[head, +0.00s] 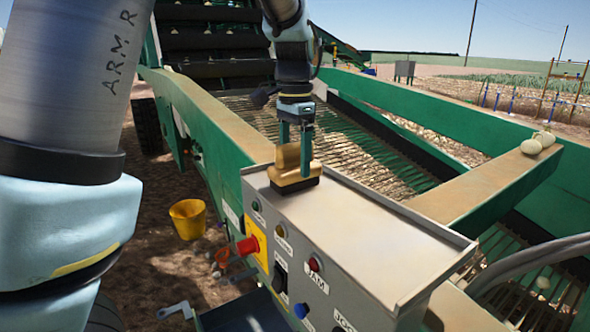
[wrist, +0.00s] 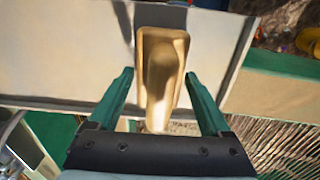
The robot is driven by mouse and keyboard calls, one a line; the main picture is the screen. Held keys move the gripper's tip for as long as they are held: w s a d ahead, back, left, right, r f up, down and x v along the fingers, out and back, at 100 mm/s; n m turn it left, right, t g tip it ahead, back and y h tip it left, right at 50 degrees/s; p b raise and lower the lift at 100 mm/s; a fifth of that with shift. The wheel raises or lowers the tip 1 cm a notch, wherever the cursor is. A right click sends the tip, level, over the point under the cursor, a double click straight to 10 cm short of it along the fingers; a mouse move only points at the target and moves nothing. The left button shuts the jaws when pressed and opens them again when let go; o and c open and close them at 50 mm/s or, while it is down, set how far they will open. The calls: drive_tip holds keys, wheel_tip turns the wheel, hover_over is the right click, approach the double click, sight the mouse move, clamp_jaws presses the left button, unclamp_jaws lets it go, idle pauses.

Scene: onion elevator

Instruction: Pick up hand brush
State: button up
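The hand brush (head: 291,168) is tan wood with a dark lower edge. It lies on the grey metal top of the control box (head: 375,235), near its far left end. My gripper (head: 295,160) points down over it with its green fingers apart. In the wrist view the brush (wrist: 160,75) lies lengthwise between the two fingers of my gripper (wrist: 159,76), with a visible gap on each side. The fingers do not appear to press on it. The exact height of the fingertips against the handle is hard to tell.
The box top has a raised rim and is otherwise bare. Its front carries buttons and a red knob (head: 247,246). A yellow bucket (head: 188,219) hangs or stands at the left. Pale onions (head: 538,142) sit on the green beam at the right. A slatted conveyor (head: 360,150) runs behind.

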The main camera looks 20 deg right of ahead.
clamp_jaws()
wheel_tip(320, 180, up, 10)
drive_tip(key=shift+r+b, duration=0.1)
drive_tip(key=shift+b, duration=0.7)
